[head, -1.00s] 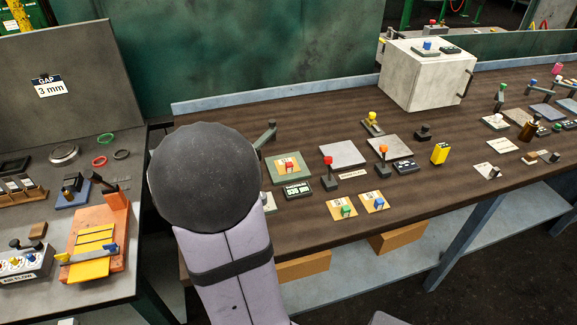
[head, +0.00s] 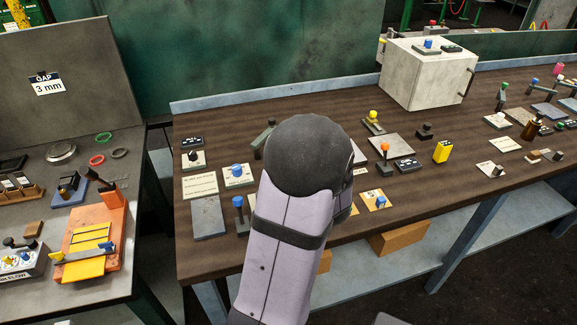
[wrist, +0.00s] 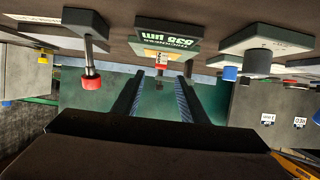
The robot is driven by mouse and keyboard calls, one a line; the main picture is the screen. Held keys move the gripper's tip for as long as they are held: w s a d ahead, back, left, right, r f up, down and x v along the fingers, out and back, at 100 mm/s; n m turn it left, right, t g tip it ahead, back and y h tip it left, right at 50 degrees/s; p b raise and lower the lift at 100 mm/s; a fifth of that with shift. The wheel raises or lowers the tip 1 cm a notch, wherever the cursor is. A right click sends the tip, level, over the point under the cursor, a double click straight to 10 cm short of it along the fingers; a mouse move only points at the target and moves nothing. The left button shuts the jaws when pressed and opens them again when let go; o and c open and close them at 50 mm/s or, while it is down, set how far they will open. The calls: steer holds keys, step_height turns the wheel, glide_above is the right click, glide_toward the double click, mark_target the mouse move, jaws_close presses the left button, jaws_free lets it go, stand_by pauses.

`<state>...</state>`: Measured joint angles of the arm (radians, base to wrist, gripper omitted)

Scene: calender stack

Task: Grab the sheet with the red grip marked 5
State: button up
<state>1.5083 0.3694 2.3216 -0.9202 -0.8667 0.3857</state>
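In the wrist view, which looks upside down, a small red grip (wrist: 161,66) shows between my fingers, just past the thickness display (wrist: 166,46). Its number cannot be read, and its sheet is mostly hidden. My gripper (wrist: 160,79) is open, with its two fingers apart and nothing visibly held between them. I cannot tell how far the grip is from the fingertips. In the head view my own arm hides the gripper and the red-grip sheet. A tan sheet with a blue grip (head: 380,201) lies just right of my arm.
A red-capped lever (wrist: 90,80) stands left of my fingers in the wrist view. An orange-knobbed lever (head: 384,149) and a white box (head: 428,80) stand on the bench (head: 300,95).

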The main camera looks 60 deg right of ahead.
steer(key=shift+f+p+x, duration=0.15)
steer(key=shift+p+x, duration=0.15)
steer(key=shift+x, duration=1.55)
steer(key=shift+f+p+x, duration=0.1)
steer(key=shift+p+x, duration=0.15)
steer(key=shift+x, duration=1.55)
steer(key=shift+s, duration=0.1)
jaws_close()
